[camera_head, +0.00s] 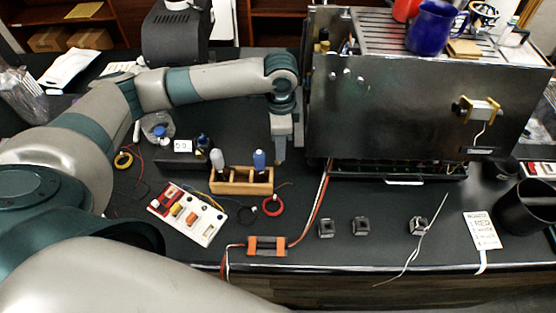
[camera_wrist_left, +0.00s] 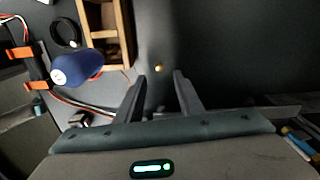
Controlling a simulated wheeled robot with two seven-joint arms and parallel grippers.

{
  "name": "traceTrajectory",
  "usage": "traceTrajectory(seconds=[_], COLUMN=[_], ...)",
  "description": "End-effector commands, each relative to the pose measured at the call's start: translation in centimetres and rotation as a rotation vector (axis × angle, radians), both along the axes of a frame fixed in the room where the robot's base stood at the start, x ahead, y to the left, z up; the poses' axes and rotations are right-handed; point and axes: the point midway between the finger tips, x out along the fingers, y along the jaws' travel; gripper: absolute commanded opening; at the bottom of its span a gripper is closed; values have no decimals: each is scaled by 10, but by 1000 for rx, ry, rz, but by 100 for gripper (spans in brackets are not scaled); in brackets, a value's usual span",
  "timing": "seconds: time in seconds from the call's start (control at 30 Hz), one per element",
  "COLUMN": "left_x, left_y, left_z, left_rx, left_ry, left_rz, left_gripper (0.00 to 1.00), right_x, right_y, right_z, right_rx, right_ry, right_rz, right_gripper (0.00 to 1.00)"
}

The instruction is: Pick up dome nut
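A small gold dome nut (camera_wrist_left: 159,68) lies on the dark tabletop in the left wrist view. It shows just beyond the fingertips, about midway between them. My left gripper (camera_wrist_left: 160,77) is open, with its two fingers apart and nothing between them. In the head view my left gripper (camera_head: 281,156) points down, between the wooden holder and the big metal brewer. I cannot make out the dome nut in the head view. My right gripper is in neither view.
The wooden holder (camera_head: 230,188) with blue- and white-topped tools stands just left of my left gripper. The metal brewer (camera_head: 410,115) stands close on its right. Red and white wires (camera_head: 321,197) run nearby to an orange-ended block (camera_head: 268,245). Several small dark blocks lie front right.

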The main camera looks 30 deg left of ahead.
Motion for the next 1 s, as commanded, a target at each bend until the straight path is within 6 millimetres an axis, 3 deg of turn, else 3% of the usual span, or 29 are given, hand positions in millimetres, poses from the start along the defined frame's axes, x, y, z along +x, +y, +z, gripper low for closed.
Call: traceTrajectory(seconds=[0.33, 0.53, 1.0], left_x=[-5, -4, -3], left_y=[5, 4, 5], left_z=[-27, -48, -51], left_rx=[1, 0, 1], left_ry=[4, 1, 1], left_rz=[1, 1, 0], left_gripper=[34, 34, 34], right_x=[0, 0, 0], right_y=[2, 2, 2], right_z=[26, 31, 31], right_rx=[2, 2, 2], right_ry=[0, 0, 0], right_rz=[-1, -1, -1], right_gripper=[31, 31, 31])
